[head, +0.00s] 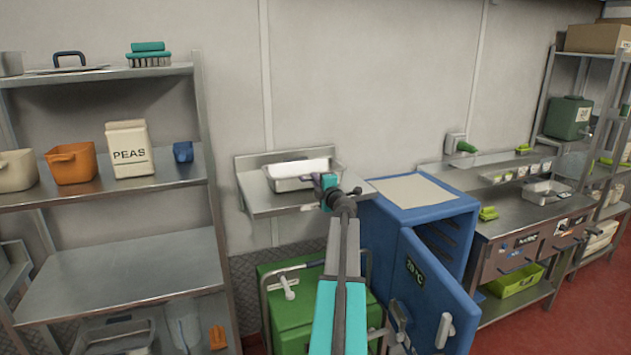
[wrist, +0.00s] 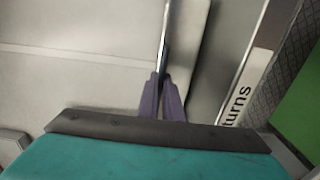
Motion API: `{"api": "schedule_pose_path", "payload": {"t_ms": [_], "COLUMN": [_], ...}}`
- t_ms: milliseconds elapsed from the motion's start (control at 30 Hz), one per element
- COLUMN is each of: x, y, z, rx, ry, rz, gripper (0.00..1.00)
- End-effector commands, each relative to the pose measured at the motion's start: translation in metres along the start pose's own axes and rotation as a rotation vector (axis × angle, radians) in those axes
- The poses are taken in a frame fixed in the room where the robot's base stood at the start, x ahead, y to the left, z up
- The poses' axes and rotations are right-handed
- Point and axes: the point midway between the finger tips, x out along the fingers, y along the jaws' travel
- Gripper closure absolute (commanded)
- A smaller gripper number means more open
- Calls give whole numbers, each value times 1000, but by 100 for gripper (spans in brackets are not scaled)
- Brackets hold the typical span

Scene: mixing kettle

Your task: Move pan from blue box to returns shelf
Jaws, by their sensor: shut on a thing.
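The pan (head: 292,184) is a shallow metal tray with a white inside. It is level, at the returns shelf (head: 265,206), a small steel wall shelf. I cannot tell whether it rests on the shelf or is just above it. My gripper (head: 322,181) is shut on the pan's right end. In the wrist view, the purple fingers (wrist: 163,88) pinch the thin rim of the pan (wrist: 166,38). A label ending in "turns" shows on the shelf edge (wrist: 247,88). The blue box (head: 420,212) stands right of the shelf with its door open; its inside is mostly hidden.
A green container (head: 283,312) stands below the shelf. The open blue door (head: 437,298) juts forward at right. A steel rack (head: 105,278) at left holds an orange pot (head: 71,164) and a PEAS carton (head: 130,150). A counter (head: 515,222) with a metal tray is at far right.

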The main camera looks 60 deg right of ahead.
Motion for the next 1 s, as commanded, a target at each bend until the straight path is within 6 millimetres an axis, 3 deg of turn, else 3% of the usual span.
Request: {"api": "schedule_pose_path", "payload": {"t_ms": [533, 667, 1000], "x": [0, 0, 0], "y": [-7, -8, -7], "z": [1, 1, 1], "rx": [1, -1, 0], "ry": [-1, -1, -1], "rz": [3, 1, 1], "gripper": [100, 75, 75]}}
